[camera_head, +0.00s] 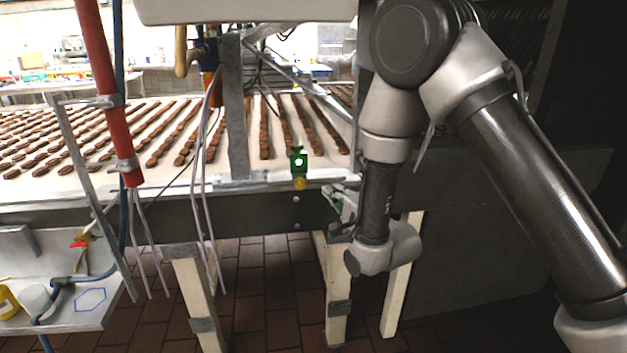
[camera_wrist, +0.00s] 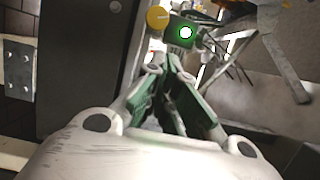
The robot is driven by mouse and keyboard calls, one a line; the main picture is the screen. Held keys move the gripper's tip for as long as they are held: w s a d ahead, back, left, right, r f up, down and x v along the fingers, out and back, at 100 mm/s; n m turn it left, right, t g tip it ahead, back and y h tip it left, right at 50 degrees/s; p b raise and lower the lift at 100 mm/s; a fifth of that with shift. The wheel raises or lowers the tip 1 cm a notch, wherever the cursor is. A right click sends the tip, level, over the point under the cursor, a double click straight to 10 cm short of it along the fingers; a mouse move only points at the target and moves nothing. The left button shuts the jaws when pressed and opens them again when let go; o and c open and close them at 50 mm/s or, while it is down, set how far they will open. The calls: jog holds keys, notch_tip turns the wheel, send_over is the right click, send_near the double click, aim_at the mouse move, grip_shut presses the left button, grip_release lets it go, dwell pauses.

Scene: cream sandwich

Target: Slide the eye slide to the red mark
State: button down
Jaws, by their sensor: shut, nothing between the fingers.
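The eye slide is a small green block (camera_head: 298,160) with a bright white round eye, at the front edge of the conveyor. A yellow knob (camera_head: 300,183) sits just below it. The block also shows near the top of the wrist view (camera_wrist: 181,34), with the knob (camera_wrist: 157,18) to its left. My gripper (camera_head: 329,190) is just right of and below the knob in the head view. In the wrist view its green fingers (camera_wrist: 169,60) come together just below the block, empty. I cannot tell whether they touch it. I cannot make out a red mark.
The white conveyor (camera_head: 110,140) carries rows of brown biscuits. Its dark frame beam (camera_head: 265,213) runs below the slide. A red pipe (camera_head: 105,75) and thin metal rods stand at the left. Cream legs (camera_head: 195,295) stand below. A side tray (camera_head: 75,318) is lower left.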

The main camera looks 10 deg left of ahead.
aim_at(299, 175)
jog(key=s+a+r+n+y, duration=0.15)
jog(key=s+a+n, duration=0.25)
jog(key=a+n, duration=1.15)
jog(key=w+a+n, duration=0.1)
jog(key=w+n, duration=0.2)
jog(key=n, duration=0.4)
jog(key=w+a+n, duration=0.1)
jog(key=w+n, duration=0.2)
jog(key=n, duration=0.3)
jog(key=w+a+f+n+h, duration=0.1)
jog(key=w+n, duration=0.2)
jog(key=n, duration=0.4)
jog(key=shift+a+n, duration=0.1)
jog(key=shift+n, duration=0.25)
jog(key=shift+w+d, duration=0.35)
jog(key=shift+d, duration=0.55)
jog(key=shift+w+d, duration=0.35)
jog(key=shift+d, duration=0.55)
